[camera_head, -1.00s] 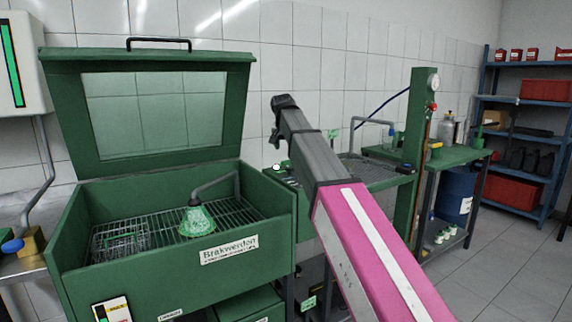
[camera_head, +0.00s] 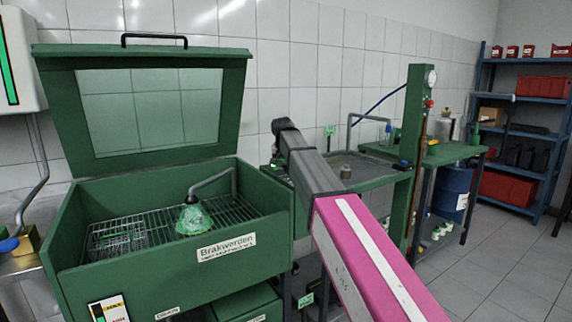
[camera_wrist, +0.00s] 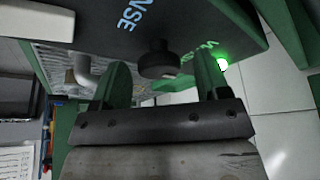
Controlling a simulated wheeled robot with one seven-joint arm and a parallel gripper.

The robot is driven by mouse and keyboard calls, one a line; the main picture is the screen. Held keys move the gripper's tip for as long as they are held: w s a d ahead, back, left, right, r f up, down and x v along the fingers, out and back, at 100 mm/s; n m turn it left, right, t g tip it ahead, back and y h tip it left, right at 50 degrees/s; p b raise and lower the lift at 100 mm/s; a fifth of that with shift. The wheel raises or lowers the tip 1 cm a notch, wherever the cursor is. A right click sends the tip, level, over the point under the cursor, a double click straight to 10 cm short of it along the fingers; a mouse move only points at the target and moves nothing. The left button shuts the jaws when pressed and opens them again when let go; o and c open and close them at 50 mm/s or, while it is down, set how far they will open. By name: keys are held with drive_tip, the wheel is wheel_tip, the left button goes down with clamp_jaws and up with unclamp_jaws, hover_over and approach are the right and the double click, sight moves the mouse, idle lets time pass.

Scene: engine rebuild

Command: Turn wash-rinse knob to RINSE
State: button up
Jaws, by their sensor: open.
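In the wrist view, the dark round knob (camera_wrist: 158,62) stands out from a dark green panel (camera_wrist: 190,22). Blue-white lettering ending in "NSE" is on the panel, and partly hidden lettering that looks like "WASH" is on the other side, beside a lit green lamp (camera_wrist: 222,64). My gripper (camera_wrist: 162,66) is open, with one green finger on each side of the knob. Gaps show between fingers and knob, and I cannot see any contact. Which way the knob points is not clear. In the head view, my arm hides the knob and gripper.
The open green parts washer (camera_head: 150,262) stands at left, with its raised windowed lid (camera_head: 150,110) and a green funnel-like piece (camera_head: 194,220) on its grate. A green tray bench (camera_head: 375,180) and upright post (camera_head: 418,150) are behind my arm. The floor at right is clear.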

drive_tip(key=c, duration=0.9)
drive_tip(key=shift+n, duration=0.3)
drive_tip(key=n+y, duration=0.2)
drive_tip(key=n, duration=0.3)
drive_tip(key=shift+d, duration=0.2)
drive_tip(key=n+y, duration=0.1)
drive_tip(key=n, duration=0.1)
drive_tip(key=n+g+y, duration=0.1)
drive_tip(key=n, duration=0.2)
drive_tip(key=shift+w+d+n, duration=0.1)
drive_tip(key=shift+w+n, duration=0.05)
drive_tip(key=shift+n, duration=0.15)
drive_tip(key=n+g, duration=0.1)
drive_tip(key=n, duration=0.1)
drive_tip(key=n+g+y, duration=0.1)
drive_tip(key=n, duration=0.2)
drive_tip(key=shift+w+n, duration=0.15)
drive_tip(key=shift+n, duration=0.15)
drive_tip(key=n+g, duration=0.2)
drive_tip(key=n, duration=0.3)
